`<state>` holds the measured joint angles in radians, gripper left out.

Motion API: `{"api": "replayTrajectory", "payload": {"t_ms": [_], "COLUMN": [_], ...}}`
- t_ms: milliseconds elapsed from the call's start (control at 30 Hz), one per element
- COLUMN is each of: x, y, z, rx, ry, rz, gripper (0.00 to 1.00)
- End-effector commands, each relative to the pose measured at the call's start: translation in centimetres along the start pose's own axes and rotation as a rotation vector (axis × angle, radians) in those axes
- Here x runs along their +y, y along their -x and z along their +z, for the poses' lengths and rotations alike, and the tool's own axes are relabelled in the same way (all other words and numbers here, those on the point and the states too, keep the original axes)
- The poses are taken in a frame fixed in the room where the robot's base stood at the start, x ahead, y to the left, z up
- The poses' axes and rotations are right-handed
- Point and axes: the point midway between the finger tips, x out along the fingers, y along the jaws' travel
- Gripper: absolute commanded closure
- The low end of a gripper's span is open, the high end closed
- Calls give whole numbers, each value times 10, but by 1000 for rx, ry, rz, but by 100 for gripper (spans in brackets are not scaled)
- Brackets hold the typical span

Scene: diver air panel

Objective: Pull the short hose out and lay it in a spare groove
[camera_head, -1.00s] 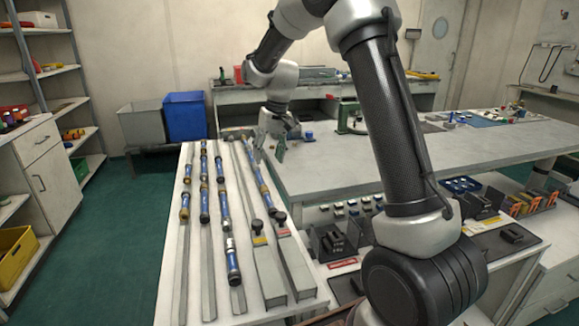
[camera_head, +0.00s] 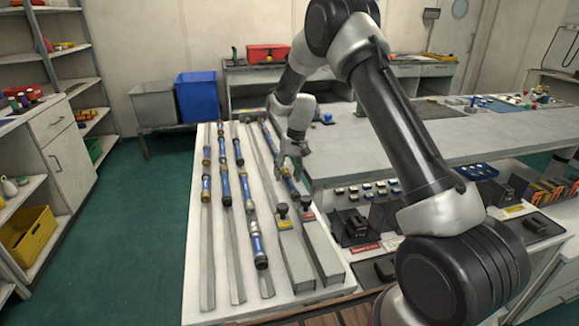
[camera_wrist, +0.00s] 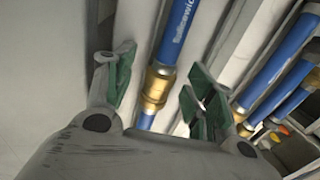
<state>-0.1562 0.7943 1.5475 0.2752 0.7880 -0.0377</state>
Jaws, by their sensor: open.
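Several blue hoses with brass couplings lie in long grey grooves on a white panel table (camera_head: 195,292). The rightmost hose (camera_head: 268,135) runs along a groove towards two dark-knobbed valve blocks. My gripper (camera_head: 293,168) is open at that hose and hides part of it. In the wrist view, the blue hose (camera_wrist: 181,28) and its brass coupling (camera_wrist: 155,90) show between my gripper's green-padded fingers (camera_wrist: 157,88). Other hoses (camera_wrist: 275,75) lie to the right. Which hose is the short one I cannot tell for certain.
The front ends of the left grooves (camera_head: 207,285) are bare. The valve blocks (camera_head: 297,265) stand at the front right. A grey workbench (camera_head: 370,150) adjoins on the right. A blue bin (camera_head: 198,98) stands behind; green floor is clear on the left.

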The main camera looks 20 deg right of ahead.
Motion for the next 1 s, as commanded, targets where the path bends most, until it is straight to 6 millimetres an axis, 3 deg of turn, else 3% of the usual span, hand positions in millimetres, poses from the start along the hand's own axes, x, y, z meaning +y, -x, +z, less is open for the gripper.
{"api": "replayTrajectory", "payload": {"t_ms": [233,533,1000], "x": [0,0,0], "y": [-1,-1,-2], "z": [0,0,10], "rx": [0,0,-4], "ry": [0,0,0], "rz": [0,0,0], "gripper": [45,100,100]}}
